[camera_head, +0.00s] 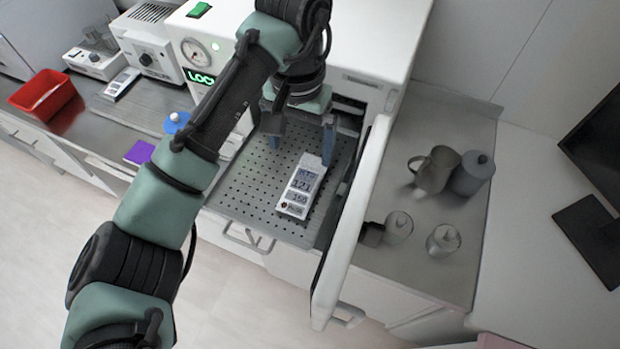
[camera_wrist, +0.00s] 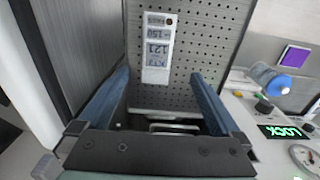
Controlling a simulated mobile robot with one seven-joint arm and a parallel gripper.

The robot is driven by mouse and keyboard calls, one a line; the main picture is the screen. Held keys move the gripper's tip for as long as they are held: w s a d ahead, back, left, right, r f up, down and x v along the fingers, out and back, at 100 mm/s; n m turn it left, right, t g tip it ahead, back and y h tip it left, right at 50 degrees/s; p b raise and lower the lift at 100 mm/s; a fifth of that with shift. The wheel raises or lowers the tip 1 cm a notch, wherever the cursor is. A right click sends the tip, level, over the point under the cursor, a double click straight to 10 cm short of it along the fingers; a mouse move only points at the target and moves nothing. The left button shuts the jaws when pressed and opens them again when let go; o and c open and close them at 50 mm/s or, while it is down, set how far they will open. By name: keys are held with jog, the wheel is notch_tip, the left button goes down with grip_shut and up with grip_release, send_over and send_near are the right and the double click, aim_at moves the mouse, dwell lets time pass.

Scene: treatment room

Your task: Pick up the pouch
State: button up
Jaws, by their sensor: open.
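My arm hides part of the chamber's left side.
The chamber's open white door (camera_head: 349,225) stands close to the tray's right. A grey mug (camera_head: 433,170) and several lidded jars are on the right counter. A purple card (camera_head: 139,152), a blue-topped item (camera_head: 176,122) and a red bin (camera_head: 44,95) are on the left.

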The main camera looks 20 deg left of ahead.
jog(key=b, duration=0.1)
send_over(304, 181)
jog(key=f, duration=0.4)
jog(key=shift+s+a+f, duration=0.2)
jog(key=shift+a+f, duration=0.05)
jog(key=shift+a, duration=0.05)
jog(key=shift+w+d+f, duration=0.1)
jog(key=shift+w+f, duration=0.05)
jog(key=shift+f, duration=0.4)
jog(key=shift+w+d+f, duration=0.1)
jog(key=shift+f, duration=1.05)
jog(key=shift+d+f, duration=0.1)
jog(key=shift+f, duration=1.05)
jog(key=c, duration=1.3)
